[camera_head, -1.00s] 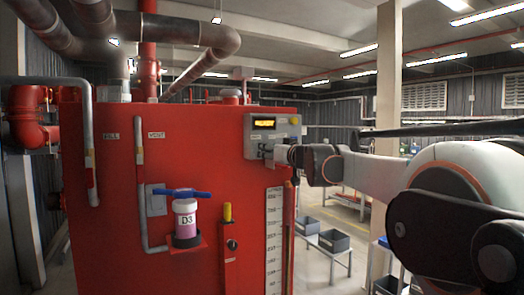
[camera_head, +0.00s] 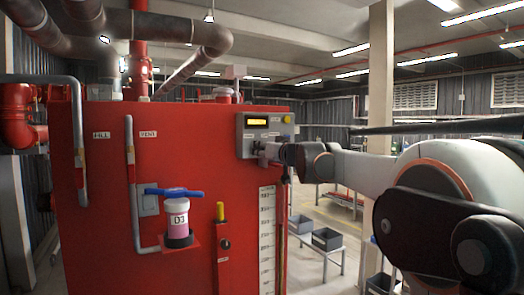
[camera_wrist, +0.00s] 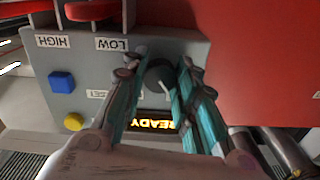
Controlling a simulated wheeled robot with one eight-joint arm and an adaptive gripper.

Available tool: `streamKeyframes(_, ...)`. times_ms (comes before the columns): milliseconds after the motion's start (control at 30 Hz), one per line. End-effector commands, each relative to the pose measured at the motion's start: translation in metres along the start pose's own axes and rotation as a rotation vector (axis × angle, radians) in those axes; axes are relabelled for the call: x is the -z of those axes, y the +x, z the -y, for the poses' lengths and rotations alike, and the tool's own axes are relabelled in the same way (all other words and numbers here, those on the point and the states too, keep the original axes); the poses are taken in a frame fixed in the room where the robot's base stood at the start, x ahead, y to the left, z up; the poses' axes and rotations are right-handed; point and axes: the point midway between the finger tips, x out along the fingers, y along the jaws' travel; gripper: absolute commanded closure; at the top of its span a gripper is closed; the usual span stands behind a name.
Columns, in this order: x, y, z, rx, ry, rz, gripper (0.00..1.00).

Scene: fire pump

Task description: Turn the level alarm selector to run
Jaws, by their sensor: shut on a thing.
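The grey alarm control box (camera_head: 242,134) is mounted at the upper right of the red tank. It has a lit amber display (camera_head: 257,121) and a yellow button (camera_head: 287,119). In the wrist view the box is upside down, and its display (camera_wrist: 153,124) seems to read READY. A dark round selector knob (camera_wrist: 158,74) sits between the teal-padded fingers of my gripper (camera_wrist: 160,72). My gripper is shut on the knob, and the fingers hide much of it. Its pointer setting cannot be made out. My gripper (camera_head: 265,154) also reaches the box's lower front in the head view.
HIGH and LOW labels, a blue button (camera_wrist: 62,82) and a yellow button (camera_wrist: 73,122) are beside my fingers. The red tank (camera_head: 110,210) carries a D3 bottle (camera_head: 178,218) and a blue handle (camera_head: 174,192). Grey bins (camera_head: 327,239) stand on a bench behind.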

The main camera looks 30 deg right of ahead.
Motion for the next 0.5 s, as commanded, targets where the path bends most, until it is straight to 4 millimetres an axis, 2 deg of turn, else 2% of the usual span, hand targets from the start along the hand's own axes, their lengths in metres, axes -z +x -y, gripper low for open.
streamKeyframes(500,-0.0012,-0.0001,0.0002,0.000,0.413,0.000,0.97)
